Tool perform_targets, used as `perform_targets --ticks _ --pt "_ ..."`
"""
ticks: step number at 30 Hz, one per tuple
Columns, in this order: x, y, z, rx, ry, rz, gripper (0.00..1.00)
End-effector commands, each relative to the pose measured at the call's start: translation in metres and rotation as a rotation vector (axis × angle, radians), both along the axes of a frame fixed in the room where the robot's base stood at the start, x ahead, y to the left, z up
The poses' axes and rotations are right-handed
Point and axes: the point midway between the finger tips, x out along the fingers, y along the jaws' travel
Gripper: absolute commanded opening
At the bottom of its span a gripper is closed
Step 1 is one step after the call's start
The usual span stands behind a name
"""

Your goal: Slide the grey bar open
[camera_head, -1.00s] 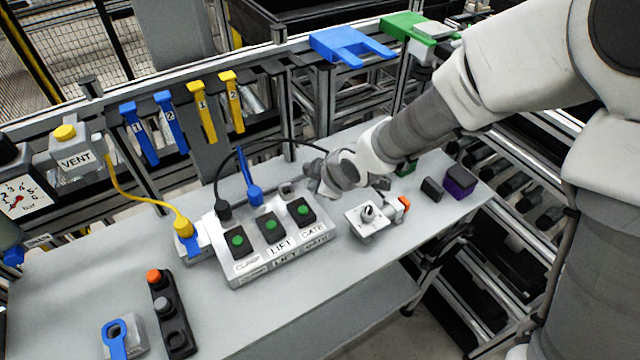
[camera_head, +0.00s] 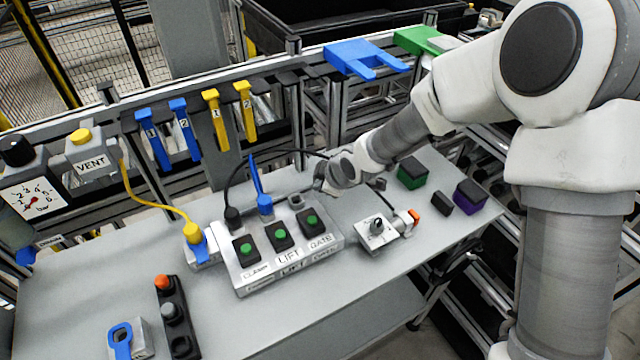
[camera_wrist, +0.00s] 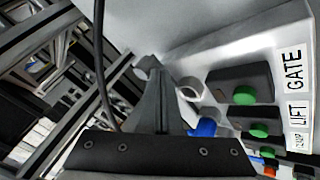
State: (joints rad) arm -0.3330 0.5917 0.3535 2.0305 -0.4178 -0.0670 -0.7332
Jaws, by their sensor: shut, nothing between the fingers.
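My gripper (camera_head: 322,182) is over the back right of the light grey control box, with its fingers together and empty. In the wrist view the closed grey fingertips (camera_wrist: 150,68) point beside the box's back edge. No separate grey bar can be told for certain.
The control box (camera_head: 290,262) has green buttons, labels LIFT and GATE, and a blue plug (camera_head: 264,204). A black cable arches behind it, near my gripper. Green (camera_head: 412,172), black and purple (camera_head: 470,194) blocks stand at the right. The table's front middle is clear.

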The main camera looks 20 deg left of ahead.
Motion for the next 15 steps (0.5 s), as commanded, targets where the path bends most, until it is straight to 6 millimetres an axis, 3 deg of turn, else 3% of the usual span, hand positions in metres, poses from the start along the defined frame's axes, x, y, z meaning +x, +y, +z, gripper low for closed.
perform_targets --ticks 15 --pt "0.019 -0.016 0.0 0.0 0.0 -0.002 0.0"
